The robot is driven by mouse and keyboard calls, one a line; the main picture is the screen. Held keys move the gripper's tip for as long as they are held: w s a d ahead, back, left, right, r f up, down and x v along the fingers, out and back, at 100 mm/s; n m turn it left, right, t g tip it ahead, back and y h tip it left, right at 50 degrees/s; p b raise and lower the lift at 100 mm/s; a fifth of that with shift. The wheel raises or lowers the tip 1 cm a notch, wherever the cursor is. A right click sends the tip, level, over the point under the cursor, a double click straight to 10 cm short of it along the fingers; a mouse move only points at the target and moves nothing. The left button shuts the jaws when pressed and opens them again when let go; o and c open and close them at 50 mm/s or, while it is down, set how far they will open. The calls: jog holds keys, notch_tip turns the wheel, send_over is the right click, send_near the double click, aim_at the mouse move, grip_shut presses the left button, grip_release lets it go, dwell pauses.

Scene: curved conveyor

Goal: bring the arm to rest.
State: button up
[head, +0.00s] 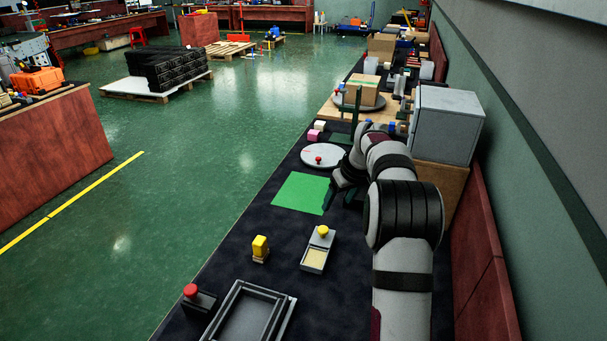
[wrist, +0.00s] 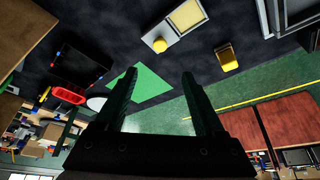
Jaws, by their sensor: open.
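My gripper (head: 340,197) hangs over the dark worktop, just to the right of the green mat. Its dark fingers also show in the wrist view (wrist: 158,85), spread apart with nothing between them. My arm reaches along the right side of the worktop, bent down at the wrist. Part of the gripper is dark and hard to make out in the head view.
The green mat (head: 302,193) lies beside the gripper. A round pale disc (head: 323,157) with a red knob lies beyond it. A grey box with a yellow knob (head: 318,252), a yellow block (head: 260,247) and a grey tray (head: 232,310) stand nearer. A grey cabinet (head: 446,122) stands right.

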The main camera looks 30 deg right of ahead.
jog(key=s+a+r+m+g+y, duration=0.1)
jog(key=s+a+r, duration=0.3)
jog(key=s+a, duration=0.6)
jog(key=s+a+r+m+g+y, duration=0.1)
jog(key=s+a+r+m, duration=0.15)
jog(key=s+a, duration=0.7)
jog(key=s+a+f+m+g, duration=0.1)
jog(key=s+a+f, duration=0.1)
jog(key=s+a, duration=0.3)
jog(key=s+a+f+m+g, duration=0.1)
jog(key=s+a, duration=0.4)
jog(key=s, duration=0.8)
jog(key=shift+s+a+f+g, duration=0.25)
jog(key=shift+f+g, duration=0.05)
jog(key=shift+f, duration=0.25)
